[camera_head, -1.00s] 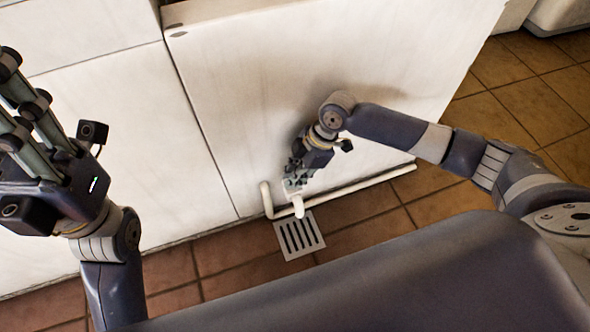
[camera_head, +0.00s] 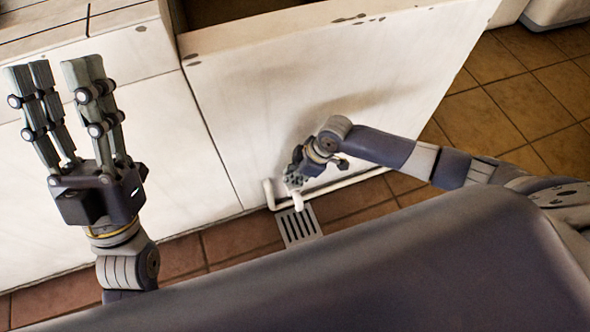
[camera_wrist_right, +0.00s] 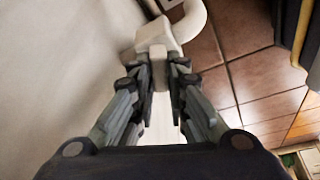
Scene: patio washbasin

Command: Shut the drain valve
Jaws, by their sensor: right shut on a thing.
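The drain valve is a white fitting on a white pipe, low at the front of the white cabinet. In the head view its spout (camera_head: 298,201) hangs over the floor drain grate (camera_head: 299,227). In the right wrist view the valve's pale body (camera_wrist_right: 157,38) is ahead of the fingers, and its handle (camera_wrist_right: 159,75) runs back between them. My right gripper (camera_head: 294,181) is at the valve, its fingers (camera_wrist_right: 160,85) closed on the handle; the handle's exact angle is hard to tell. My left gripper (camera_head: 55,80) is raised at the left, fingers apart and empty.
The white cabinet front (camera_head: 270,100) stands right behind the valve. A white pipe (camera_head: 350,182) runs along its foot to the right. Brown floor tiles (camera_head: 530,100) lie clear at the right. An open basin shows at the top.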

